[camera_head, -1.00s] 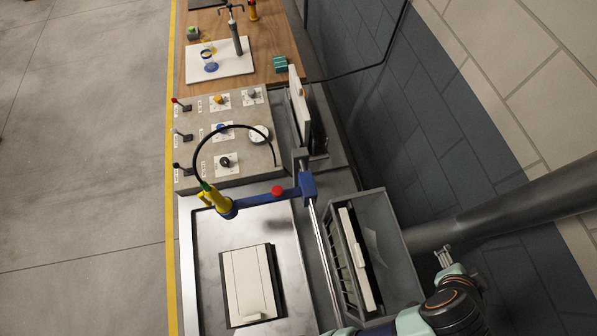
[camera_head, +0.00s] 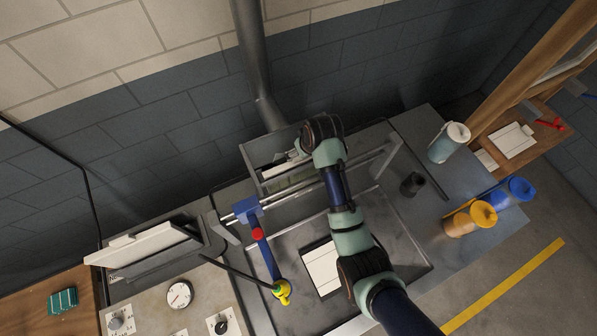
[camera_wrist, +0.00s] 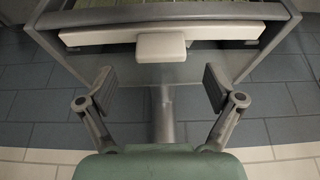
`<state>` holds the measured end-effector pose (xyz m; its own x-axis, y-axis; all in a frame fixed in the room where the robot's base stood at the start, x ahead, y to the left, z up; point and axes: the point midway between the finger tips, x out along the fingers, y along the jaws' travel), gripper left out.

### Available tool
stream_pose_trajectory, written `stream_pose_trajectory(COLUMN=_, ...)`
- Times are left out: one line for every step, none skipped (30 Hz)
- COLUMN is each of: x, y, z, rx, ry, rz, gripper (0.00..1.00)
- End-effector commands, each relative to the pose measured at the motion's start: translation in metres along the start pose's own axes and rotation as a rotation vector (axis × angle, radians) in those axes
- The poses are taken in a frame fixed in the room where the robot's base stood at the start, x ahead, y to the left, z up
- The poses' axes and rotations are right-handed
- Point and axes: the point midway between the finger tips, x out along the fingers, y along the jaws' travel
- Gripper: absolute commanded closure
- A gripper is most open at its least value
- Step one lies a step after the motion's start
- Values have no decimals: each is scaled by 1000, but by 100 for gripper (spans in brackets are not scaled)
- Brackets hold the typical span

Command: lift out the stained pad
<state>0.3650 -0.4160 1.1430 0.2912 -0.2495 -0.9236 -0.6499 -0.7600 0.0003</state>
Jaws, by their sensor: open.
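A white-edged pad stands in the grey bin (camera_head: 250,155) at the wall, mostly hidden by my arm. In the wrist view, its pale edge (camera_wrist: 100,38) and a white tab (camera_wrist: 162,47) lie just ahead of my gripper (camera_wrist: 160,88). The gripper is open and empty, its fingers apart on either side of the tab's line and short of it. In the head view my gripper (camera_head: 288,158) is over the bin. A second white pad (camera_head: 322,268) lies flat in the metal tray. A third (camera_head: 145,243) stands in a holder at left. I cannot make out stains on any.
A grey pipe (camera_head: 255,60) rises behind the bin.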

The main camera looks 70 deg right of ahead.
Motion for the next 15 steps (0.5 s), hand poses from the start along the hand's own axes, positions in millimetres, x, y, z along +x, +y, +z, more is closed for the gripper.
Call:
stream_pose_trajectory(x=6, y=0, z=1, rx=0, ry=-5, rz=-1, gripper=8)
stream_pose_trajectory(x=11, y=0, z=1, rx=0, ry=-5, rz=-1, gripper=8)
stream_pose_trajectory(x=18, y=0, z=1, rx=0, ry=-5, rz=-1, gripper=8)
stream_pose_trajectory(x=24, y=1, z=1, rx=0, ry=-6, rz=-1, gripper=8)
stream_pose_trajectory(x=29, y=1, z=2, rx=-1, ry=-6, rz=-1, gripper=8)
stream_pose_trajectory(x=37, y=1, z=2, rx=-1, ry=-4, rz=-1, gripper=8)
stream_pose_trajectory(x=41, y=1, z=1, rx=-1, ry=-4, rz=-1, gripper=8)
stream_pose_trajectory(x=44, y=1, z=1, rx=-1, ry=-3, rz=-1, gripper=8)
stream_pose_trajectory(x=47, y=1, z=1, rx=-1, ry=-2, rz=-1, gripper=8)
stream_pose_trajectory(x=48, y=1, z=1, rx=-1, ry=-2, rz=0, gripper=8)
stream_pose_trajectory(x=49, y=1, z=1, rx=-1, ry=-1, rz=0, gripper=8)
stream_pose_trajectory(x=49, y=1, z=1, rx=-1, ry=0, rz=0, gripper=8)
stream_pose_trajectory(x=49, y=1, z=1, rx=-1, ry=0, rz=0, gripper=8)
stream_pose_trajectory(x=49, y=1, z=1, rx=-1, ry=0, rz=0, gripper=8)
stream_pose_trajectory(x=49, y=1, z=1, rx=-1, ry=0, rz=0, gripper=8)
